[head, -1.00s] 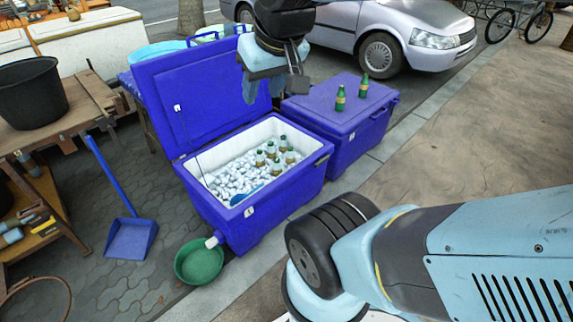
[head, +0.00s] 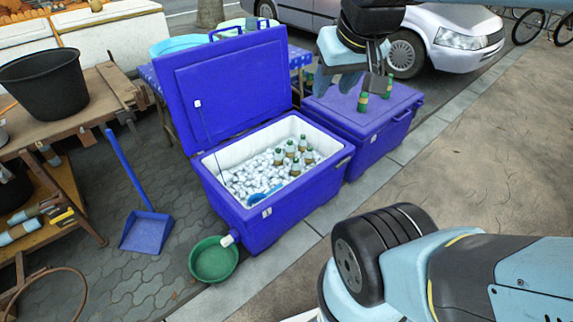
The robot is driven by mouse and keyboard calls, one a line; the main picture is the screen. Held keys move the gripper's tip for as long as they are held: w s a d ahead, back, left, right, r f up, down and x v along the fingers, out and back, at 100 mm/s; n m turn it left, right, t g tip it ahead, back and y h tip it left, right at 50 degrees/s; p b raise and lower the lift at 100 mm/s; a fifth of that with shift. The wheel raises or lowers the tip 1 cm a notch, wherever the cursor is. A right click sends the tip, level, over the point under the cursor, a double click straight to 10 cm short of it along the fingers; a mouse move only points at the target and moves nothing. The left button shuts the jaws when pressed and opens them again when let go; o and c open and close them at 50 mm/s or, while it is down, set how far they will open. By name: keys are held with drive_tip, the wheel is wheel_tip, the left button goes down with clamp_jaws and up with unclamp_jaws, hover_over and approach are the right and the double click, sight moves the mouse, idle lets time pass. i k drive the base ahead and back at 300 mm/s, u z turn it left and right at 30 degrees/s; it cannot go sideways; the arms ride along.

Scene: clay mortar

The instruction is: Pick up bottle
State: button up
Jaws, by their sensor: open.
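Two green bottles with yellowish labels stand upright on the lid of the closed blue cooler (head: 345,115). The nearer bottle (head: 363,103) shows only its lower part. The farther bottle (head: 388,88) stands just right of it, its top partly covered. My gripper (head: 361,85) hangs in front of them in the picture, open, fingers pointing down, hiding the nearer bottle's upper part. I cannot tell how far it is from the bottles. Several more bottles (head: 297,156) stand in ice inside the open blue cooler (head: 265,212).
The open cooler's raised lid (head: 228,90) stands left of my gripper. A silver car (head: 455,40) is parked behind. A green basin (head: 213,259) and a blue dustpan (head: 147,232) lie on the ground. The pavement (head: 480,150) at right is clear.

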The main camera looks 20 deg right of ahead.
sight(295, 168)
drive_tip(key=z, duration=0.4)
drive_tip(key=i, duration=1.05)
drive_tip(key=u, duration=0.45)
